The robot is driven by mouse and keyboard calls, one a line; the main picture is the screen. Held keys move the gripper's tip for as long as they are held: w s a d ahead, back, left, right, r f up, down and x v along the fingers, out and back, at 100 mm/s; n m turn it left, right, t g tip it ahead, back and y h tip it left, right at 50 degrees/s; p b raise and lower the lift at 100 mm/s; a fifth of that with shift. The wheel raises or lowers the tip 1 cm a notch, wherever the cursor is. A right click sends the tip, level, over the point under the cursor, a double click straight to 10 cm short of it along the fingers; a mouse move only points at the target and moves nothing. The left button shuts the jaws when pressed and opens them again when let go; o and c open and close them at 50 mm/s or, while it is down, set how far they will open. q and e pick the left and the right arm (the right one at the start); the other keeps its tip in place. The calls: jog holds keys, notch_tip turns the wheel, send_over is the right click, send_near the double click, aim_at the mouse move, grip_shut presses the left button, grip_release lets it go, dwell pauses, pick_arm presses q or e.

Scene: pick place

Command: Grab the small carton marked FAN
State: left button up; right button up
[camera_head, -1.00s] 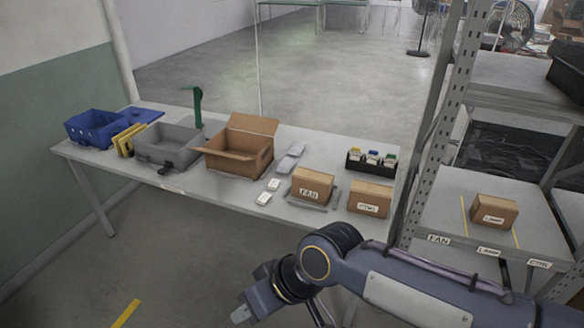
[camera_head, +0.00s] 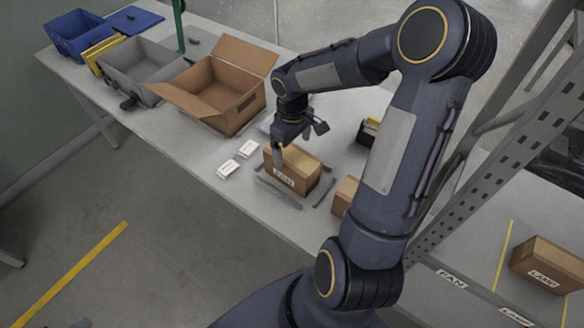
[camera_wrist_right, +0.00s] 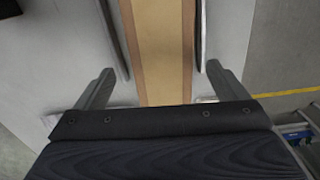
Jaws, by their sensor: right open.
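The small carton marked FAN (camera_head: 299,172) is a brown box with a white label on its front, on the table near the front edge. My right gripper (camera_head: 299,141) is open over the carton, with one finger near its left side. In the right wrist view, the carton (camera_wrist_right: 161,50) shows as a brown strip with a paler tape band, running between the two spread fingers of the gripper (camera_wrist_right: 160,80). I cannot tell how far the fingertips are from its sides. My left gripper is not in view.
Another carton (camera_head: 345,196) is partly hidden behind my right arm. An open cardboard box (camera_head: 222,97), a grey bin (camera_head: 140,70) and a blue bin (camera_head: 77,38) stand to the left. White cards (camera_head: 229,168) lie beside the FAN carton. A LAMP carton (camera_head: 550,265) sits on the right shelf.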

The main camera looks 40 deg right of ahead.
aim_at(292, 155)
notch_tip(292, 155, down, 7)
jog(key=shift+s+a+f, duration=0.1)
dwell(0.3)
jog(key=shift+c, duration=0.3)
jog(key=c, duration=1.2)
jog(key=shift+c, duration=0.5)
jog(key=shift+r+p, duration=0.25)
jog(key=shift+p, duration=0.05)
